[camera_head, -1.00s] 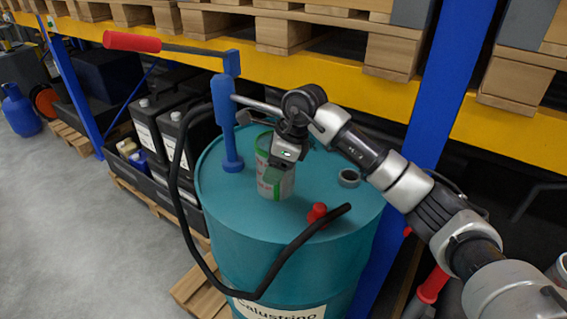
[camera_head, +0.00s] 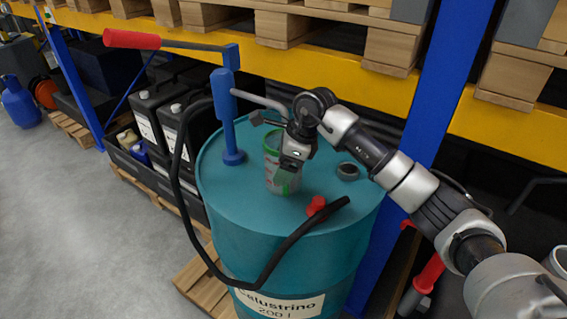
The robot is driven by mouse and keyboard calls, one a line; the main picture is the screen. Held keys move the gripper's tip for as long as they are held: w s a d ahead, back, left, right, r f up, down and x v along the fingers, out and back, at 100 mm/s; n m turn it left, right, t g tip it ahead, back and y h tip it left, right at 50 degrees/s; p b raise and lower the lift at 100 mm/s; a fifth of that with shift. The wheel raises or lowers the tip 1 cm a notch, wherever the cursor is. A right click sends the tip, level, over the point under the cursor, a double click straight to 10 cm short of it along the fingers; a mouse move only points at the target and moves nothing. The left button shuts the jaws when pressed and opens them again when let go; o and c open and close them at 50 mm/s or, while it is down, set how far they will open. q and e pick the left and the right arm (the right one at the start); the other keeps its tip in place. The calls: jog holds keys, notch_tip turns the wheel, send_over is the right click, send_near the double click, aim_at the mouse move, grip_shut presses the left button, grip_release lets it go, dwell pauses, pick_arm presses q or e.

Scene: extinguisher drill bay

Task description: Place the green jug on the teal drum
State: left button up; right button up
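The green jug (camera_head: 273,172) is a small open-topped container with a green rim and a pale grey and green body. It is upright over the top of the teal drum (camera_head: 235,200), left of the red cap. Whether its base touches the lid I cannot tell. My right gripper (camera_head: 289,172) reaches in from the right and is shut on the jug's near right side, hiding part of it. The teal drum is large, with a white label on its front. My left gripper is not in view.
A blue hand pump (camera_head: 228,120) with a red handle (camera_head: 132,39) rises from the drum's left side. Its black hose (camera_head: 190,225) loops down and across the front. A blue rack post (camera_head: 440,90) stands behind right.

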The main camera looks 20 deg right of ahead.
jog(key=shift+r, duration=0.1)
jog(key=shift+r, duration=0.15)
jog(key=b+v, duration=0.4)
jog(key=v, duration=0.7)
jog(key=shift+d+r, duration=0.2)
jog(key=shift+r, duration=0.15)
jog(key=shift+s+f, duration=0.1)
